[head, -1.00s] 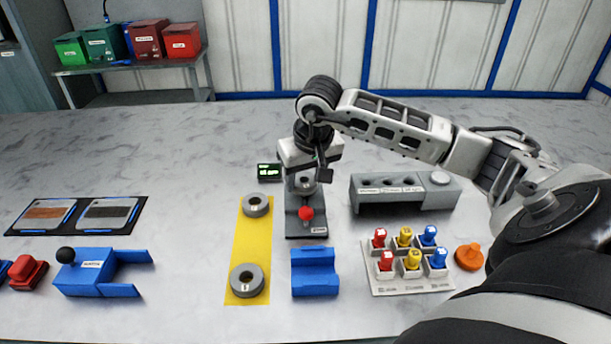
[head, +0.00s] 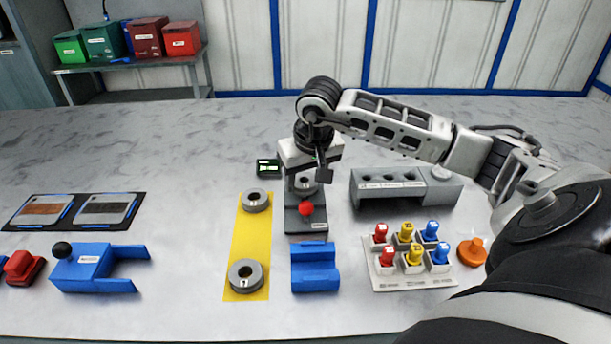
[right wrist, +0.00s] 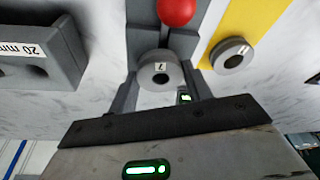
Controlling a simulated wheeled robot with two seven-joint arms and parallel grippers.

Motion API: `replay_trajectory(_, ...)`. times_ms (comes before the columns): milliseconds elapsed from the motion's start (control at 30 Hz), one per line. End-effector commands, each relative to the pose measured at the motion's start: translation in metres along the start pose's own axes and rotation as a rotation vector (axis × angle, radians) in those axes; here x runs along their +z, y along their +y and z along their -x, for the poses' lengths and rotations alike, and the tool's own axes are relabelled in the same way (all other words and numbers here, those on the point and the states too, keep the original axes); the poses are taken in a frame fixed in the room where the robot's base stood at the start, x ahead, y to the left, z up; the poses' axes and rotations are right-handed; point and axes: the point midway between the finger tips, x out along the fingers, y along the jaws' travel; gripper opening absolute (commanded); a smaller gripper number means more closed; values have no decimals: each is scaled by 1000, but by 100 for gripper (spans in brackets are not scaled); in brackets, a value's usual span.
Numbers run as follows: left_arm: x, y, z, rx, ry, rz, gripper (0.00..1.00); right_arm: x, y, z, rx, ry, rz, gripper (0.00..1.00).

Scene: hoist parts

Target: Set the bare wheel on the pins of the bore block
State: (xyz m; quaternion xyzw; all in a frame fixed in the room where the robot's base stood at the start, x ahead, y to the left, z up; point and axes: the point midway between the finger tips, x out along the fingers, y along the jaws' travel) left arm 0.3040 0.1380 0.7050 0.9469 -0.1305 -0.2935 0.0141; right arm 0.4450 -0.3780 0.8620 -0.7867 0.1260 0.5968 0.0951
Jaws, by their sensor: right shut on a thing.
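My right gripper (head: 304,178) reaches down at the middle of the table, shut on a grey wheel (head: 304,187). In the right wrist view the wheel (right wrist: 148,74) sits between the fingers, with a hole and a small label reading 7. It is over or at the dark stand (head: 306,224) with a red ball knob (head: 306,208); I cannot tell whether it touches. A grey block (head: 405,197) with dark holes on top stands to the right, probably the bore block. It also shows in the right wrist view (right wrist: 45,62), labelled 20 mm. My left gripper is not in view.
Two more grey wheels (head: 257,199) lie on a yellow strip (head: 247,232). A blue cradle (head: 315,268) stands in front of the stand. Right are a tray (head: 385,284) of coloured plugs and an orange knob (head: 472,252). A small display (head: 268,168) stands behind.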

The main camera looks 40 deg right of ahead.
Motion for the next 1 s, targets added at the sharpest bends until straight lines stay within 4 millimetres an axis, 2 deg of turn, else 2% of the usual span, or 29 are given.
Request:
replay_trajectory(733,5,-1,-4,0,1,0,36,1,0,-6,0,3,-1,16)
replay_trajectory(767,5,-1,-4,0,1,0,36,1,0,-6,0,2,-1,55)
replay_trajectory(833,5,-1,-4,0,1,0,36,1,0,-6,0,2,-1,74)
replay_trajectory(1000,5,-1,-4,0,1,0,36,2,0,-6,0,1,0,75)
